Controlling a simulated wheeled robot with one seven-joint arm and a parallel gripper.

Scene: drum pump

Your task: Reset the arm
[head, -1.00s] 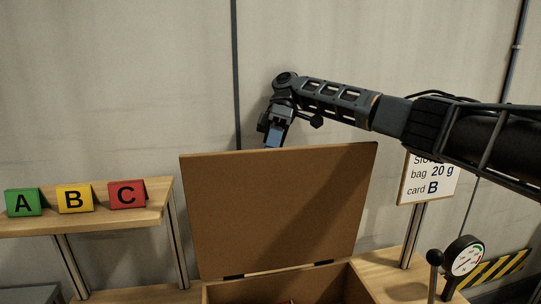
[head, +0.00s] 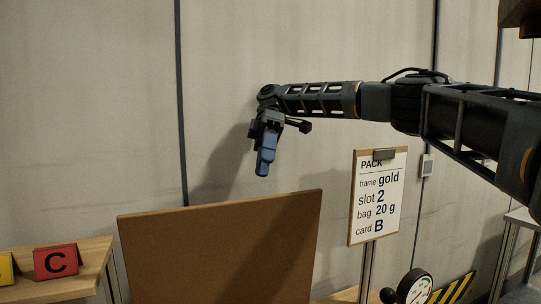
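My gripper (head: 264,165) hangs from the end of my outstretched arm in the upper middle of the head view. It points down, above the raised brown lid (head: 225,250) of a box and apart from it. Its blue fingers appear close together, but I see them from the side and cannot tell whether there is a gap. I see nothing hanging from them.
A sign (head: 378,197) reading gold, slot 2, bag 20 g, card B stands right of the lid. A gauge (head: 414,288) is at the bottom right. A red C block (head: 56,262) sits on a wooden shelf (head: 92,272) at left. The wall is behind.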

